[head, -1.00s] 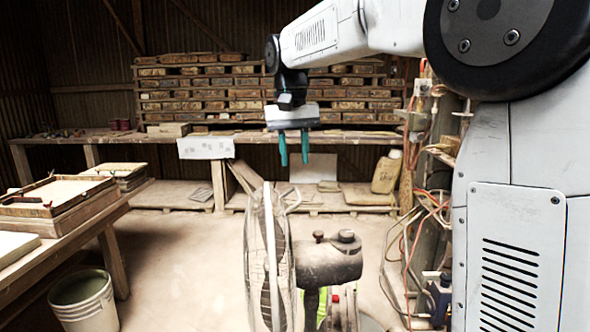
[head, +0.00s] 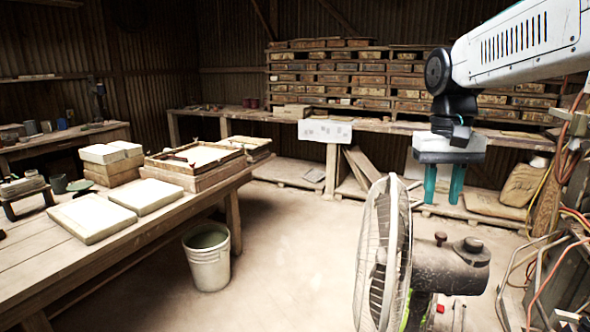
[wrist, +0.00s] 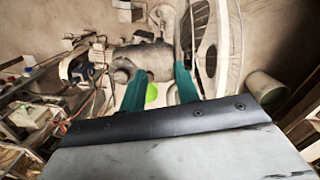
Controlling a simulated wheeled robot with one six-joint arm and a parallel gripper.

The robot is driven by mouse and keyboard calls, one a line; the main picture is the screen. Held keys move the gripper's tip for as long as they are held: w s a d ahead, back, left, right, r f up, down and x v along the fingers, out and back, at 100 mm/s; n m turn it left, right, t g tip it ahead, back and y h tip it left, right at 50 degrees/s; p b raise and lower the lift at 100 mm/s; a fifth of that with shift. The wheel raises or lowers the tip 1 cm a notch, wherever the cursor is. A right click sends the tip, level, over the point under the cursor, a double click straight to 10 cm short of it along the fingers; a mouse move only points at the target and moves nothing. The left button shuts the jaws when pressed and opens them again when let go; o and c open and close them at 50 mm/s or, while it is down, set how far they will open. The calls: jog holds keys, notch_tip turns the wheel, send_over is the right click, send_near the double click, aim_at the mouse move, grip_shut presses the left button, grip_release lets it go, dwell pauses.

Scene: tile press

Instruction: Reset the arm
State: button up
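My gripper (head: 443,186) hangs from my arm at the right of the head view, its two teal fingers pointing down. The fingers are apart with nothing between them. In the wrist view my gripper (wrist: 160,85) also shows a clear gap between the fingers, with the floor and a fan beyond. It touches nothing that I can see. The upper part of my arm is cut off by the head view's right edge.
A caged fan (head: 384,255) with a dark motor stands below my gripper. A worktable (head: 110,250) with frames and pale slabs is at left, a white bucket (head: 207,262) beside it. Shelves of stacked moulds (head: 340,75) line the back. Cables (head: 575,150) hang at right.

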jog(key=s+f+t, duration=0.1)
jog(key=s+f, duration=0.3)
jog(key=s, duration=0.7)
jog(key=s+a+f+n, duration=0.1)
jog(key=s+f, duration=0.4)
jog(key=s, duration=0.7)
jog(key=shift+s+a+n+t, duration=0.15)
jog(key=shift+s+n+t, duration=0.15)
jog(key=shift+t, duration=0.1)
jog(key=shift+o, duration=0.5)
jog(key=shift+a, duration=0.1)
